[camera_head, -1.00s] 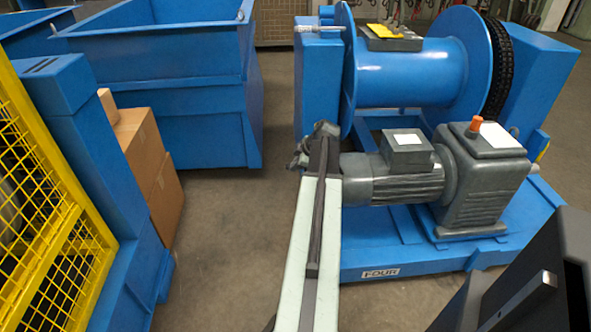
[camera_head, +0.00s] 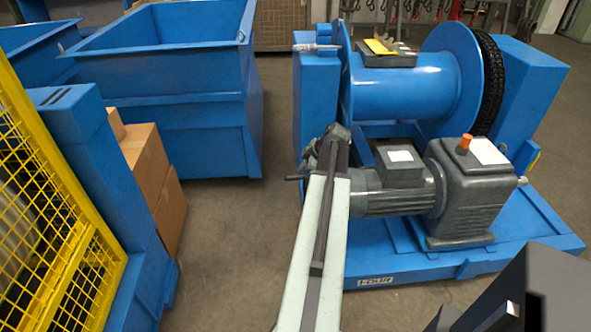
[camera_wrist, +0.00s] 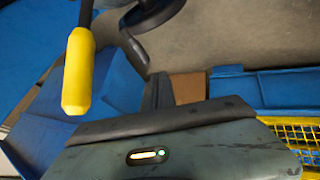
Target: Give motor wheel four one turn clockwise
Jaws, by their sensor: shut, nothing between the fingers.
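The grey motor (camera_head: 398,193) sits on the blue base with the plate "FOUR" (camera_head: 376,280). My gripper (camera_head: 325,145) is at the motor's left end, and my arm hides part of that end. No whole wheel shows there in the head view. In the wrist view a dark curved rim (camera_wrist: 152,12) with a dark arm stands beyond my gripper (camera_wrist: 158,90). A yellow handle (camera_wrist: 79,72) on a black rod is left of it. My gripper is shut and empty. I cannot tell whether it touches the rim or handle.
A blue drum (camera_head: 410,92) with a chain stands behind the motor. At left are a yellow mesh guard (camera_head: 60,235), a blue post (camera_head: 100,170), cardboard boxes (camera_head: 160,185) and a blue bin (camera_head: 185,130). Bare floor (camera_head: 235,230) lies between them and the base.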

